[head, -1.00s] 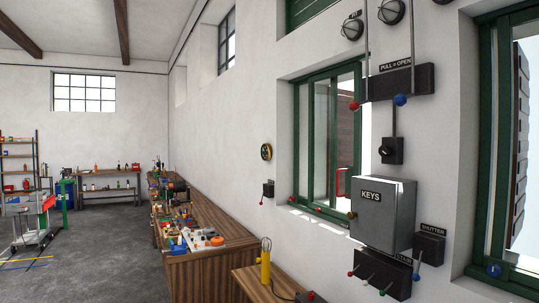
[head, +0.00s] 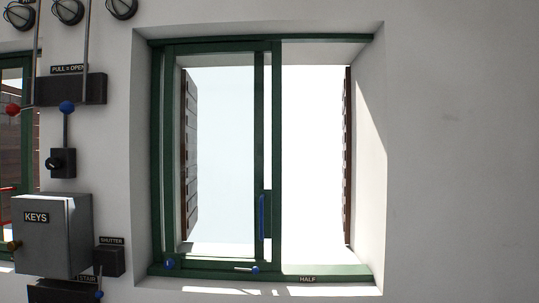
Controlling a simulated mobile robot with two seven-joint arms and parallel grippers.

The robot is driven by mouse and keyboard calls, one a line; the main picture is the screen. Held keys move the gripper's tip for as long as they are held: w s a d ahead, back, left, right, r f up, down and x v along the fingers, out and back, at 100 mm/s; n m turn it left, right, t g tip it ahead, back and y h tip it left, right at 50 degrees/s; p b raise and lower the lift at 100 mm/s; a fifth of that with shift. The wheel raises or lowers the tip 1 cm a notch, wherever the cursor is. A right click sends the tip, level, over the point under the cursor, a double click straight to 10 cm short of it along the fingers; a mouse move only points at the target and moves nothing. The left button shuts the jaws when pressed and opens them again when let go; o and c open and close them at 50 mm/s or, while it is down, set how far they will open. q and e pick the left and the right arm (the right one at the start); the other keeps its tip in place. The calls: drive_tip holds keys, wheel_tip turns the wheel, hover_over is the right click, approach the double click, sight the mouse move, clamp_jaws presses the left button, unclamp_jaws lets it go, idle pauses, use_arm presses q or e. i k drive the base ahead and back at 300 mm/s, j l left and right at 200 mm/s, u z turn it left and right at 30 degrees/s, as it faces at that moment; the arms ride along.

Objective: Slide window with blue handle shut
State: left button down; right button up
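The green-framed window (head: 160,150) sits in a recess in the white wall, in the middle of the head view. A glazed sash (head: 220,130) fills its left part. A vertical blue handle (head: 262,216) is on the sash's right side, near the middle of the window. The right part (head: 313,150) looks open, bright and without a sash. A small lever with a blue ball (head: 255,270) and a blue knob (head: 169,264) are at the bottom rail. Neither of my grippers is in view.
Left of the window are a grey KEYS box (head: 55,235), a SHUTTER switch box (head: 108,261) and a PULL = OPEN box (head: 82,89) with rods and a blue ball. A HALF label (head: 307,279) is on the sill. The wall (head: 460,150) to the right is bare.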

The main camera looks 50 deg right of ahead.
sight(268, 201)
drive_tip(key=z, duration=1.2)
